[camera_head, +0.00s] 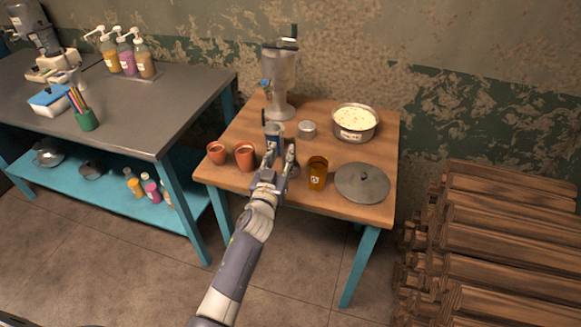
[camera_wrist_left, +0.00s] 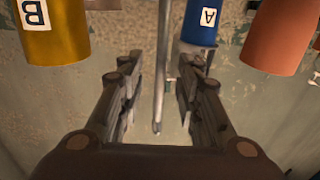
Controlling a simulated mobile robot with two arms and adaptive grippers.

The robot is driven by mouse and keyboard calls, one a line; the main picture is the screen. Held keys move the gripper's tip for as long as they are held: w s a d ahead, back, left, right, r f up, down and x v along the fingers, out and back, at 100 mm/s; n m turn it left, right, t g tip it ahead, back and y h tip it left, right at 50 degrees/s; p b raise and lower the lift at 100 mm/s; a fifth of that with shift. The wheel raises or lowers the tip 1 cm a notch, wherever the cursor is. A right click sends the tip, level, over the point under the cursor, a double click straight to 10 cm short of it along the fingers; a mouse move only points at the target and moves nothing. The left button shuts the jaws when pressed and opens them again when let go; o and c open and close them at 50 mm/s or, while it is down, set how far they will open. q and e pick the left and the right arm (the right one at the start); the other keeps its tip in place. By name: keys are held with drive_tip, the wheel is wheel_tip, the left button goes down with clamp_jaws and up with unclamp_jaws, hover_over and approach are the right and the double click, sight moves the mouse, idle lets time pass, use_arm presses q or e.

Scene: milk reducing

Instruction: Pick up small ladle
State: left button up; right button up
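My left gripper (camera_head: 279,152) reaches over the wooden table from the front. In the left wrist view my left gripper (camera_wrist_left: 158,95) has its fingers apart, with a thin metal rod (camera_wrist_left: 161,75) between them. The rod looks like the handle of the small ladle; visible gaps separate it from both fingers. The ladle's bowl is not seen clearly in either view, and the arm hides much of that spot in the head view. My right gripper is out of view.
A lid (camera_head: 362,184), a pot (camera_head: 356,134) and a tall dispenser (camera_head: 280,78) share the wooden table (camera_head: 225,178).

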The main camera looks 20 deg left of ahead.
use_arm(q)
drive_tip(key=shift+w+f, duration=0.1)
drive_tip(key=shift+w, duration=0.8)
drive_tip(key=shift+s, duration=0.1)
clamp_jaws()
